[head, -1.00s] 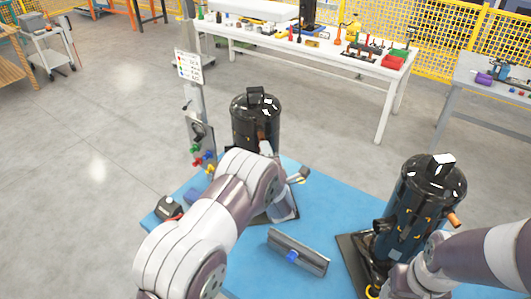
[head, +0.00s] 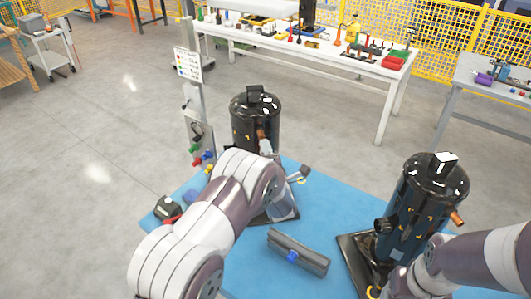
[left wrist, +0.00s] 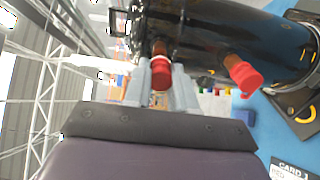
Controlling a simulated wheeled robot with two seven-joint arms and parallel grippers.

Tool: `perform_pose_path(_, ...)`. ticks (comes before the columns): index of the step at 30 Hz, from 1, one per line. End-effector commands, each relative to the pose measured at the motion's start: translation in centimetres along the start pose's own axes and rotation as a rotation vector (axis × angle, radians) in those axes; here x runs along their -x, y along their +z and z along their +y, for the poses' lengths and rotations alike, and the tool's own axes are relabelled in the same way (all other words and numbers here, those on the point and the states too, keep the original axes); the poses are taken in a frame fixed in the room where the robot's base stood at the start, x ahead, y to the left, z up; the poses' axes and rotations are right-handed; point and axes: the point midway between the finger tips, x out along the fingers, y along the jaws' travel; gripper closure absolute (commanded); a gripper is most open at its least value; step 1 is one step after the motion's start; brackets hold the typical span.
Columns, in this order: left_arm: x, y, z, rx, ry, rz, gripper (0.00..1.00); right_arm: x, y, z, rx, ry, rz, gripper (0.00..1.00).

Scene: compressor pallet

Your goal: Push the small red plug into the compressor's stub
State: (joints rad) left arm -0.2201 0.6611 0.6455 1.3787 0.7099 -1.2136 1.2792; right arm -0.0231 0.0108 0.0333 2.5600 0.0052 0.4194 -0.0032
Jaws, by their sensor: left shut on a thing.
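The black compressor (head: 256,112) at the back of the blue pallet has a copper stub (head: 261,132) facing my left gripper (head: 266,147). In the left wrist view, my left gripper (left wrist: 159,82) is shut on a small red plug (left wrist: 160,75). The plug sits at the mouth of a copper stub (left wrist: 160,48) on the black compressor body (left wrist: 205,40); how deep it is in, I cannot tell. Another red plug (left wrist: 243,76) sits on a second stub to the right. My right gripper is low at the right compressor (head: 425,205), with its fingers hidden or unclear.
The blue pallet top (head: 330,205) carries a grey bar with a blue part (head: 298,251) and a dark device (head: 167,207). A post with a sign (head: 188,66) and coloured plugs stands left of the back compressor. A white workbench (head: 310,50) stands behind.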

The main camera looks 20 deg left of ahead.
Motion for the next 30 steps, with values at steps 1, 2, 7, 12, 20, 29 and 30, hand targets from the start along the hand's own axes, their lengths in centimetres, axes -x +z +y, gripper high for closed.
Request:
perform_pose_path(1,0.0,0.0,0.0,0.0,0.0,0.0,1.0,-0.1,0.0,0.0,0.0,0.0,0.0,0.39)
perform_pose_path(2,0.0,0.0,0.0,0.0,0.0,0.0,1.0,-0.1,0.0,0.0,0.0,0.0,0.0,0.39)
perform_pose_path(7,0.0,0.0,0.0,0.0,0.0,0.0,1.0,0.0,0.0,0.0,0.0,0.0,0.0,0.39)
perform_pose_path(12,-0.2,0.0,0.0,0.001,0.001,0.001,1.0,-0.3,0.0,0.0,0.0,0.0,0.0,0.39)
perform_pose_path(20,-0.6,0.0,0.0,0.001,0.002,0.001,1.0,-0.6,0.1,0.0,0.0,0.0,0.0,0.39)
perform_pose_path(29,-1.1,0.0,0.0,0.001,0.001,0.0,1.0,-1.1,0.1,0.0,0.0,0.0,0.0,0.39)
perform_pose_path(30,-1.1,0.0,0.0,0.001,0.001,0.0,1.0,-1.1,0.1,0.0,0.0,0.0,0.0,0.39)
